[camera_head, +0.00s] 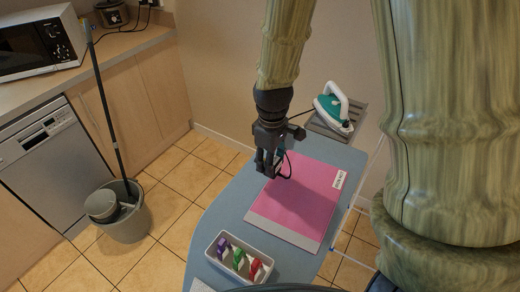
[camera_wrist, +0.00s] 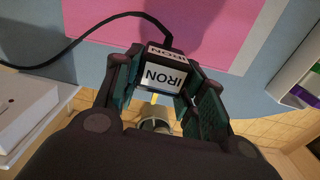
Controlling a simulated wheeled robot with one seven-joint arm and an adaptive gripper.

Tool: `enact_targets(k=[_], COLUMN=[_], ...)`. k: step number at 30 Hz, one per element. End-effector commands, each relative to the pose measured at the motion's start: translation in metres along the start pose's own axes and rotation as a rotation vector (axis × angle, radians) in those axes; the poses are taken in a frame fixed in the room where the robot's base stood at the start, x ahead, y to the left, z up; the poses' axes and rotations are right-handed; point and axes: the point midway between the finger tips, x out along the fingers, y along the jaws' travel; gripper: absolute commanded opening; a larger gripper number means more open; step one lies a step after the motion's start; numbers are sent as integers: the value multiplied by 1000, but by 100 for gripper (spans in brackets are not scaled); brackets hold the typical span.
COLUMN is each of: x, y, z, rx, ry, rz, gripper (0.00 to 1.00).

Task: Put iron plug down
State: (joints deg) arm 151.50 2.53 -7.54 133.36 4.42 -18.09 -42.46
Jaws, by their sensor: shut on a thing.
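My gripper (camera_wrist: 160,82) is shut on the iron plug (camera_wrist: 165,77), a black block with white IRON labels, in the wrist view. A black cord runs from it to the left. In the head view my gripper (camera_head: 268,170) is over the left side of the ironing board (camera_head: 222,212), beside the pink cloth (camera_head: 305,195); the plug is mostly hidden there. I cannot tell the exact gap to the board. The teal and white iron (camera_head: 335,108) sits on the grey rest (camera_head: 322,128) at the board's far end.
A white tray (camera_head: 212,247) with purple, green and red items stands at the board's near end. A bucket (camera_head: 130,225) with a long handle stands on the tiled floor to the left. Blue board surface is bare between tray and gripper.

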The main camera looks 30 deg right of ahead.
Motion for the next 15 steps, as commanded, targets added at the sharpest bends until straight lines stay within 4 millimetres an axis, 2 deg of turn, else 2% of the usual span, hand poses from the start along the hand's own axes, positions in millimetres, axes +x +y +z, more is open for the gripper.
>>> enact_targets(k=[3,9,15], x=[0,4,6], y=[14,35,42], z=[-20,-49,-60], rx=[-1,0,0], ry=[0,0,0], rz=[1,1,0], gripper=[12,12,12])
